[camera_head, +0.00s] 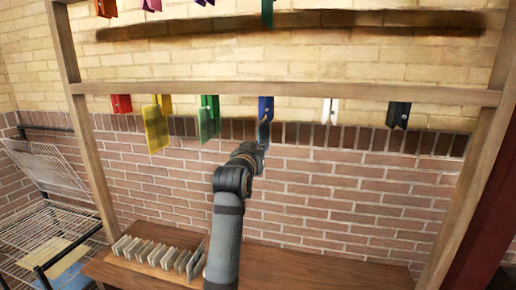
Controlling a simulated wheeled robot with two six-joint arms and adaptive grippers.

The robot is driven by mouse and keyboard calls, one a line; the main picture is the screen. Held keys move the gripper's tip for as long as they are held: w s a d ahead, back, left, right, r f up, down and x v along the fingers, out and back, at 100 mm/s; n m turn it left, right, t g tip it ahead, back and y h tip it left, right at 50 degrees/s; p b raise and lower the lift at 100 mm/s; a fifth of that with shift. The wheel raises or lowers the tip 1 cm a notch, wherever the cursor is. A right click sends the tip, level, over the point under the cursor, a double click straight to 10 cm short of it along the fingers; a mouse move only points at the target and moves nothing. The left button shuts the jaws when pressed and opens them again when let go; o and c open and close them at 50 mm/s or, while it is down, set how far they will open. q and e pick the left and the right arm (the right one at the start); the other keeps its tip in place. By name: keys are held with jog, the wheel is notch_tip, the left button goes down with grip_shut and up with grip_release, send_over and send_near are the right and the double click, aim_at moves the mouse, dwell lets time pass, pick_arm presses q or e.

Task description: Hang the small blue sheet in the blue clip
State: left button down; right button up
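The blue clip (266,105) hangs from the middle wooden rail, near the centre of the head view. My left gripper (263,138) is right below it, at the top of my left arm, which rises from the bottom of the picture. A small blue piece (264,128), seemingly the small blue sheet, shows between the clip and the gripper. It is too small to tell whether the clip holds it. The fingers are small and partly hidden, so I cannot tell if they are open or shut. My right gripper is not in view.
Red (121,103), white (329,111) and black (398,114) clips are empty. Upright plates (160,255) stand on the bench (290,272). A wire rack (45,220) stands left.

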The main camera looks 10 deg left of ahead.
pick_arm(q)
notch_tip(320, 180, up, 4)
jog(key=p, duration=0.3)
dwell(0.9)
dwell(0.3)
jog(key=c, duration=1.2)
grip_release()
